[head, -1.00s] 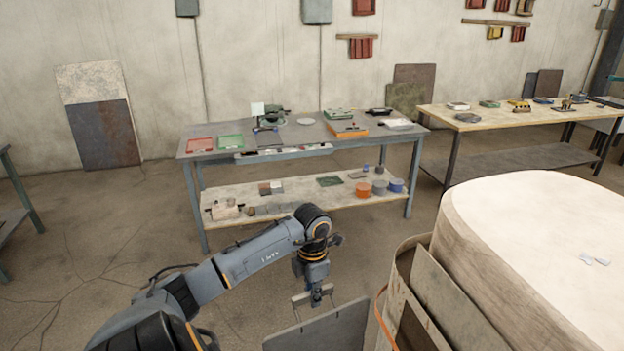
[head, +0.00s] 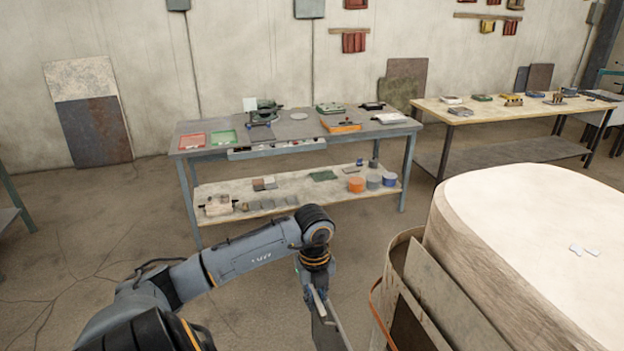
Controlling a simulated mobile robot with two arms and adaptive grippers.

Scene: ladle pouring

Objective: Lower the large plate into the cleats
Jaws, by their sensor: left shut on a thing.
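My left gripper (head: 316,290) is shut on the large plate (head: 328,330), a grey flat sheet at the bottom centre of the head view. The gripper holds it by its top edge. The plate hangs upright, seen nearly edge-on, and its lower part is cut off by the frame. It is apart from the curved, orange-edged casing (head: 378,290) to its right. I cannot make out any cleats. My right gripper is not in view.
A large pale rounded block (head: 540,230) fills the lower right, with upright panels (head: 440,290) along its left side. A grey workbench (head: 290,130) with tools stands behind, and a wooden-topped table (head: 500,112) at right. Open concrete floor lies left of the arm.

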